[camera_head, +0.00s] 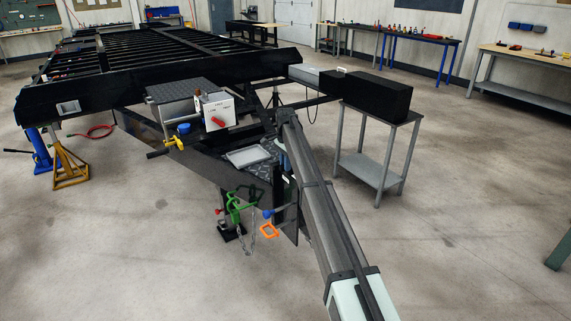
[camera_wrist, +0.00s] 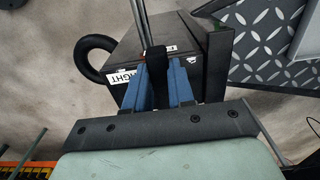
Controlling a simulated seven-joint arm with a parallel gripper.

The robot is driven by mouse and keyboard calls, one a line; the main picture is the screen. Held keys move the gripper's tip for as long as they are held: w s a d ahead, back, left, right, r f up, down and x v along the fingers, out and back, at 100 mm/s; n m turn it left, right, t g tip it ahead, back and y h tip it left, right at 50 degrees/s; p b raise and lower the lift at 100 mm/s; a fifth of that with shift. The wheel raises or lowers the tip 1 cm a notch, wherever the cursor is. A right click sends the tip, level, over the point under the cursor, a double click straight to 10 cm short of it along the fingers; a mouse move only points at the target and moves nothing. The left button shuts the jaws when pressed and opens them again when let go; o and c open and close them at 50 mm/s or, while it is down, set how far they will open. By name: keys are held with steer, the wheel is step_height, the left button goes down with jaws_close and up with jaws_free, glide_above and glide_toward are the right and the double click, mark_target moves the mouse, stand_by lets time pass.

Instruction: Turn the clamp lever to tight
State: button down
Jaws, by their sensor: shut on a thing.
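In the wrist view, my gripper (camera_wrist: 160,82) has two blue fingers closed on a dark upright piece, the clamp lever (camera_wrist: 181,68). The lever stands between the fingers in front of a black box-like housing (camera_wrist: 128,52). A white label (camera_wrist: 118,79) on the housing shows the letters "IGHT", its start cut off or hidden. A second white label is mostly hidden behind the fingers and lever. In the head view, my own arm covers much of this area, and I cannot make out the lever or the fingertips clearly.
In the wrist view, a black ring (camera_wrist: 97,55) juts out left of the housing, and diamond plate (camera_wrist: 272,40) lies to the right. In the head view, the black trailer frame (camera_head: 150,64), a grey stand (camera_head: 372,170) and a hanging chain (camera_head: 247,235) are near my arm.

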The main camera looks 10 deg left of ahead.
steer(key=shift+s+d+n, duration=0.1)
steer(key=shift+n, duration=0.2)
steer(key=n, duration=0.1)
steer(key=d+n, duration=0.1)
steer(key=n, duration=0.1)
steer(key=shift+s+d+n, duration=0.2)
steer(key=shift+s+n, duration=0.1)
steer(key=shift+s, duration=0.1)
steer(key=n, duration=0.1)
steer(key=d+n, duration=0.1)
steer(key=n, duration=0.2)
steer(key=shift+s+d, duration=0.2)
steer(key=shift+d, duration=0.2)
steer(key=n, duration=0.1)
steer(key=d+n, duration=0.1)
steer(key=n, duration=0.1)
steer(key=d+n, duration=0.1)
steer(key=n, duration=0.1)
steer(key=shift+w, duration=0.2)
steer(key=shift+w+d+n, duration=0.2)
steer(key=shift+d+n, duration=0.05)
steer(key=shift+n, duration=0.55)
steer(key=shift+w+d+n, duration=0.15)
steer(key=shift+d+n, duration=0.05)
steer(key=shift+n, duration=0.6)
steer(key=shift+w+d+n, duration=0.2)
steer(key=shift+d+n, duration=0.05)
steer(key=shift+n, duration=0.55)
steer(key=c, duration=1)
jaws_free()
